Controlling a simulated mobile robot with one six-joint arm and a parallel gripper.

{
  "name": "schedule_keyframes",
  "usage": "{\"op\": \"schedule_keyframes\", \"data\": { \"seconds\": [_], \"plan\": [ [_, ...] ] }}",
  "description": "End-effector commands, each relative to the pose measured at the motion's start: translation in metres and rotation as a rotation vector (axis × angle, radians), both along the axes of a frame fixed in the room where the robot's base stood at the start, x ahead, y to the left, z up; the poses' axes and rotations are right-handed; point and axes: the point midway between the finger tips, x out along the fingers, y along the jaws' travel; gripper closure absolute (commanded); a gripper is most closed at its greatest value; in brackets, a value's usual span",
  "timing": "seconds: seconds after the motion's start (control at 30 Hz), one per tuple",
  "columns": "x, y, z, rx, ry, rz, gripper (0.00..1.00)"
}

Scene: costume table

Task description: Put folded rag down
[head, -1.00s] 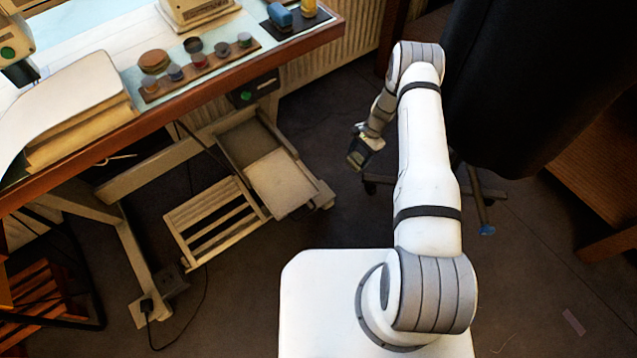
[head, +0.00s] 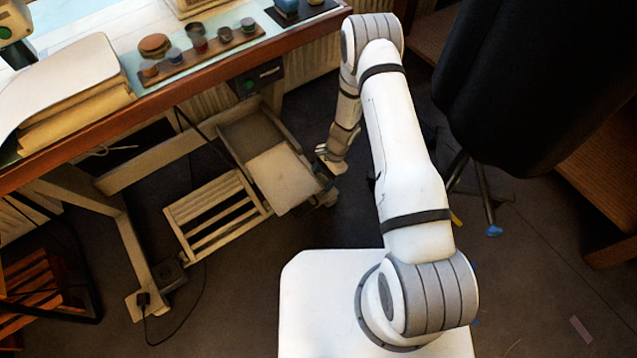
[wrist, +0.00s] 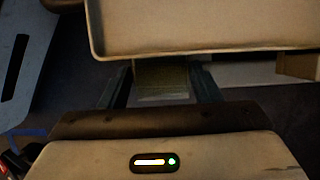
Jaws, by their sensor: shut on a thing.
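My gripper (head: 326,166) is low beside the cream shelf under the table, at its right end, in the head view. In the wrist view my gripper (wrist: 163,78) is shut on an olive, flat-looking folded rag (wrist: 160,72) between its two dark fingers. The rag's far end reaches the near rim of a pale tray-like surface (wrist: 200,30). I cannot tell whether they touch. In the head view the rag is mostly hidden by the gripper.
The cream shelf (head: 281,182) has a bare top, and a slatted rack (head: 212,215) adjoins it. Above is the work table (head: 210,68) with a row of small pots (head: 198,44). A dark hanging garment (head: 530,90) is at the right. Dark floor is open between.

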Motion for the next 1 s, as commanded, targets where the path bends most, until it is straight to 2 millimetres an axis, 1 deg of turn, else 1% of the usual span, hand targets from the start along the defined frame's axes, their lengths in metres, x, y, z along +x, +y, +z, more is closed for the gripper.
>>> {"op": "schedule_keyframes", "data": {
  "seconds": [0.03,0.1,0.2,0.47,0.6,0.63,0.87,1.0],
  "plan": [
    [-0.002,0.002,-0.011,0.0,0.002,0.0,0.61],
    [-0.002,0.001,-0.025,-0.001,0.003,-0.001,0.61],
    [-0.001,0.001,-0.037,-0.001,0.001,-0.001,0.61],
    [-0.001,0.0,-0.035,0.0,0.0,-0.001,0.61],
    [-0.001,0.0,-0.041,0.0,0.001,-0.002,0.61],
    [0.0,0.0,-0.039,0.0,0.001,-0.002,0.4],
    [0.0,0.0,-0.038,0.0,0.001,-0.002,0.21],
    [0.0,0.0,-0.038,0.0,0.001,-0.002,0.21]
  ]
}}
